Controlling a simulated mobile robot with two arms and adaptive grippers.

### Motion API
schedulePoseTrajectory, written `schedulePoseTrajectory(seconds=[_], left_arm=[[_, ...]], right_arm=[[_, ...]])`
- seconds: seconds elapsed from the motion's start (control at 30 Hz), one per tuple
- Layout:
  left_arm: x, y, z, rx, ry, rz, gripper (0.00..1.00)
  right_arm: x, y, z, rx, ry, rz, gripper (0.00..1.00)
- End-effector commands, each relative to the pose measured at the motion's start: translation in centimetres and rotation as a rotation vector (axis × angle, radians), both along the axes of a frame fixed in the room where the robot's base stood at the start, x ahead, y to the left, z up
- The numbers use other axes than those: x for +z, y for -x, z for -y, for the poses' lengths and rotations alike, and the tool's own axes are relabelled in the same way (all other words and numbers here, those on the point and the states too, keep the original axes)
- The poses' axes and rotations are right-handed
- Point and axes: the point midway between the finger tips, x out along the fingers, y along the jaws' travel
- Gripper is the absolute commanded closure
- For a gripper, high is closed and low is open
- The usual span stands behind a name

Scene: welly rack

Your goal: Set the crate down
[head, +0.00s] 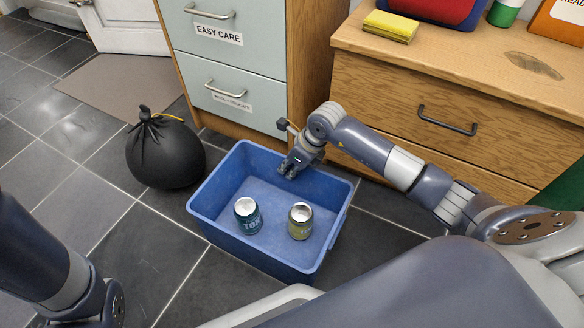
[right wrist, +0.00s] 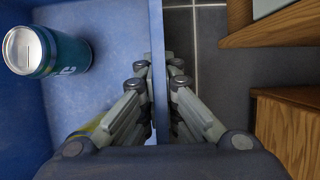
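The blue crate (head: 225,235) is in the middle of the head view, looking level, and I cannot tell whether its base touches the floor. A teal can (head: 247,216) and a yellow-green can (head: 300,221) stand inside it. My right gripper (head: 289,168) is at the crate's far rim. In the right wrist view my right gripper (right wrist: 158,70) has one finger on each side of the crate wall (right wrist: 157,95), closed on it. The teal can (right wrist: 45,52) shows there at the left. My left gripper is out of view; only my left arm shows.
A black bag (head: 163,152) sits on the tiled floor left of the crate. A drawer unit (head: 236,72) and a wooden dresser (head: 390,80) stand behind it. A beige mat (head: 118,88) lies at the back left. Dark tiles (head: 65,215) at left are clear.

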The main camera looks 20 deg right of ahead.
Motion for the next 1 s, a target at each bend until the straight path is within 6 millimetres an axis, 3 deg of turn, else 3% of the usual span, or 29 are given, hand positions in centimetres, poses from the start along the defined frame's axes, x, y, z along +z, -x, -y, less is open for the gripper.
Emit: schedulePoseTrajectory(seconds=[0.23,0.33,0.73,1.0], left_arm=[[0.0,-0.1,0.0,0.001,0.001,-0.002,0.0],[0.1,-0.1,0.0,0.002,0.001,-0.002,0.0],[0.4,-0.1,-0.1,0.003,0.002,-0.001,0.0],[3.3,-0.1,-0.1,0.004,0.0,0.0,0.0]], right_arm=[[0.0,-0.1,0.0,-0.001,-0.003,0.002,1.0],[-0.1,0.0,0.0,0.001,0.0,-0.001,0.75],[0.4,0.1,0.1,0.001,0.001,-0.001,0.75],[4.6,1.2,1.2,0.002,0.003,0.001,0.75]])
